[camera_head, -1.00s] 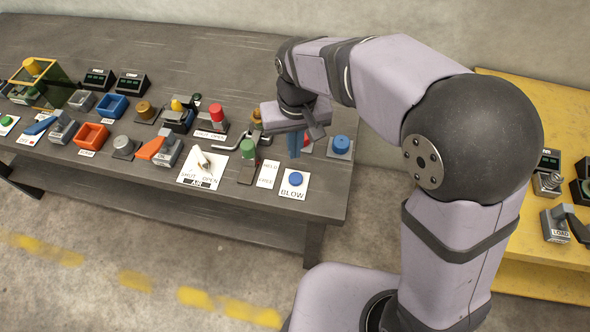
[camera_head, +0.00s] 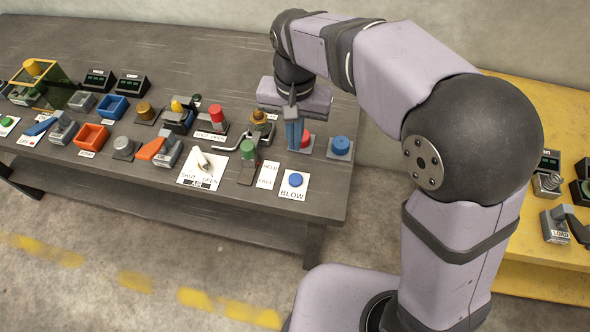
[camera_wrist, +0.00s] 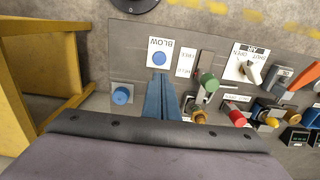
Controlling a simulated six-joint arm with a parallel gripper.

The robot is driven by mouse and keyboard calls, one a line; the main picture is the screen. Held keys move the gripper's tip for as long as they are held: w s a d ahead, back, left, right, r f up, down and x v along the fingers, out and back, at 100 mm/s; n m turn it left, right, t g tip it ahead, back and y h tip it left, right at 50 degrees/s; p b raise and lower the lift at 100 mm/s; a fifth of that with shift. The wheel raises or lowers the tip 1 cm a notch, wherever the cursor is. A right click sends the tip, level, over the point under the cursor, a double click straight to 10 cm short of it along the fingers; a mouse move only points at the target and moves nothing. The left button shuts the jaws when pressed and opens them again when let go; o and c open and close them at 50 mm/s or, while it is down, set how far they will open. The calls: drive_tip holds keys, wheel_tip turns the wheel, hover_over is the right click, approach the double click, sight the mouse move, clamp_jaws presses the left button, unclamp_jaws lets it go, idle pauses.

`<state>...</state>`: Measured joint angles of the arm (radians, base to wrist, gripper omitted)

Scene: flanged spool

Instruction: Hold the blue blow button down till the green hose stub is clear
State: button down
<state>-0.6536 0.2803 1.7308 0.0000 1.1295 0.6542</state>
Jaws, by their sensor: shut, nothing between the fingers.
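The blue blow button (camera_head: 296,180) sits on a white plate marked BLOW near the bench's front right edge. It also shows in the wrist view (camera_wrist: 159,59), just beyond my fingertips. The green hose stub (camera_head: 248,148) stands upright on a small block left of the button; it shows in the wrist view (camera_wrist: 208,82) too. Whether anything is inside it cannot be told. My gripper (camera_head: 294,145) has its blue fingers shut and empty, pointing down above the bench, behind the blow button and apart from it.
A white AIR plate with a lever (camera_head: 203,160) is farther left. A yellow table (camera_head: 520,110) is at right.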

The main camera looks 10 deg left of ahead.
sight(296, 180)
wheel_tip(296, 180, down, 14)
drive_tip(key=shift+r+p, duration=0.1)
drive_tip(key=shift+p, duration=0.95)
wheel_tip(296, 180, down, 2)
drive_tip(key=shift+f+b, duration=0.1)
drive_tip(key=shift+b, duration=0.5)
drive_tip(key=shift+s+d, duration=0.2)
drive_tip(key=shift+s, duration=0.05)
drive_tip(key=shift+f, duration=0.15)
idle(2.0)
drive_tip(key=shift+r+p, duration=0.65)
drive_tip(key=shift+r, duration=0.05)
wheel_tip(296, 180, up, 14)
drive_tip(key=shift+w+a+f+p, duration=0.25)
drive_tip(key=shift+w+p, duration=0.05)
drive_tip(key=shift+p, duration=0.15)
